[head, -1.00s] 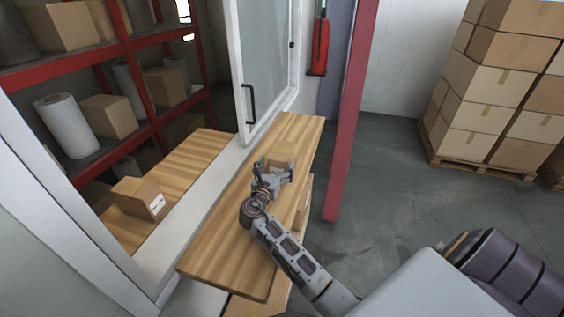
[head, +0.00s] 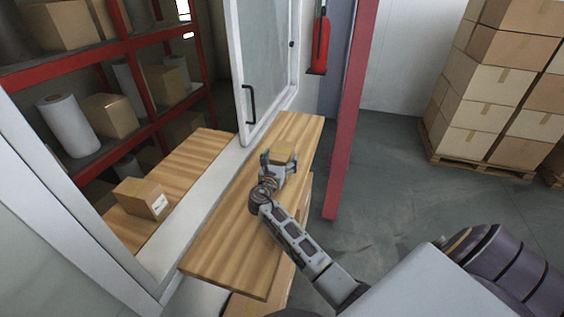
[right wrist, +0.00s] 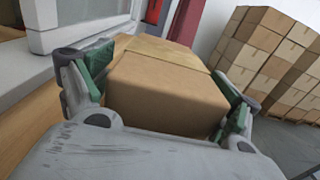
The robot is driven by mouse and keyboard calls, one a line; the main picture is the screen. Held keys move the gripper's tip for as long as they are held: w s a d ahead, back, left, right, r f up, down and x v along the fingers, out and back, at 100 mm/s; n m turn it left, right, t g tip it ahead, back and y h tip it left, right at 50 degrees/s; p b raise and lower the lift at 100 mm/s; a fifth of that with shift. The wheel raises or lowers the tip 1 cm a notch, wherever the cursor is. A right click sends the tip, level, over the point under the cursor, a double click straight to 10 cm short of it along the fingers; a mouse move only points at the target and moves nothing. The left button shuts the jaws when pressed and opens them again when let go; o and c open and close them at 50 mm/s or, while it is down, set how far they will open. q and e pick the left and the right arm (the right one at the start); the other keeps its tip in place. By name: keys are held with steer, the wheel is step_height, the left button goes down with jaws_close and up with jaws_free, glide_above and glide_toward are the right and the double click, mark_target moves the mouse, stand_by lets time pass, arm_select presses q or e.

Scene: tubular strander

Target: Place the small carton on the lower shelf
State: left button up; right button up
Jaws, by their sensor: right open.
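The small carton (head: 284,152) sits on the near wooden counter (head: 225,233), close to its far end. My right gripper (head: 279,160) is open, with its fingers at the carton's near side. In the right wrist view the carton (right wrist: 165,95) lies between the two spread green-padded fingers (right wrist: 168,97). A gap shows at the left pad; contact at the right one is hard to judge. A lower wooden board (head: 262,303) shows partly below the counter, mostly hidden by it and my arm. I cannot tell whether it is the lower shelf. My left gripper is not in view.
Another labelled carton (head: 142,198) stands on the counter beyond the window frame (head: 205,213). A red rack (head: 135,75) with boxes and rolls is behind it. A red post (head: 350,120) stands right of the counter. Stacked cartons (head: 485,95) on a pallet are farther right.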

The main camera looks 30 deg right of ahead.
steer(key=shift+r, duration=0.1)
steer(key=c, duration=1.4)
steer(key=shift+r+b, duration=0.5)
steer(key=shift+r, duration=4.5)
